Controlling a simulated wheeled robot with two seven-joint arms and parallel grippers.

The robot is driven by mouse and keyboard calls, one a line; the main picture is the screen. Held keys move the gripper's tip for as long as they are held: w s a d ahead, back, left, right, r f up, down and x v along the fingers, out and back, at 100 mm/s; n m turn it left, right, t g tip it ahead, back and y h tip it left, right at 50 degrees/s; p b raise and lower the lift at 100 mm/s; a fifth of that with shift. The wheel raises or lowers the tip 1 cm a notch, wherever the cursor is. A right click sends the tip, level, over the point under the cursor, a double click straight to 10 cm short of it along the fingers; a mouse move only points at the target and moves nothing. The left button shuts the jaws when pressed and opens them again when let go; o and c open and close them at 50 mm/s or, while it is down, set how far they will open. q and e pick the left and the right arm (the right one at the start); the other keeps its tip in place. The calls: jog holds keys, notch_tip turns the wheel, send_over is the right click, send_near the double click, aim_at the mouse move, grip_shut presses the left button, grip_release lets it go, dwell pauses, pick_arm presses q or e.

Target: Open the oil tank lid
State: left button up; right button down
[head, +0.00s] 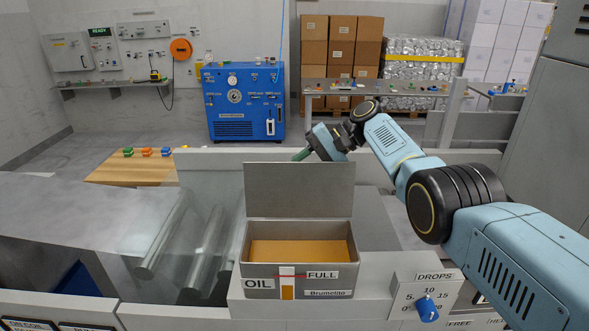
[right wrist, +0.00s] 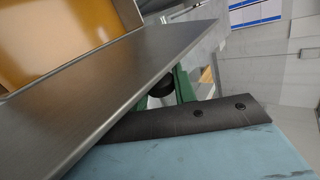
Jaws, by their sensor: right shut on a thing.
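The oil tank (head: 300,272) is a grey box labelled OIL and FULL, with amber oil inside, in the lower middle of the head view. Its grey lid (head: 300,190) stands upright along the tank's far edge, so the tank is open. In the right wrist view the lid (right wrist: 120,80) crosses the picture as a slanted plate, with the oil (right wrist: 50,35) beyond it. My right gripper (head: 302,155) is behind the lid's top edge, with green fingers. It is shut on a dark round knob (right wrist: 161,86) at the lid's outer face, partly hidden. My left gripper is out of view.
A DROPS dial with a blue knob (head: 427,308) sits right of the tank. Metal rollers (head: 190,255) lie behind a clear cover on the left. A wooden table (head: 130,168) with small coloured parts and a blue machine (head: 243,100) stand farther back.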

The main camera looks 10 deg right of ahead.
dwell(0.3)
jog(key=c, duration=1.1)
grip_release()
jog(key=shift+w, duration=0.1)
jog(key=shift+d, duration=0.1)
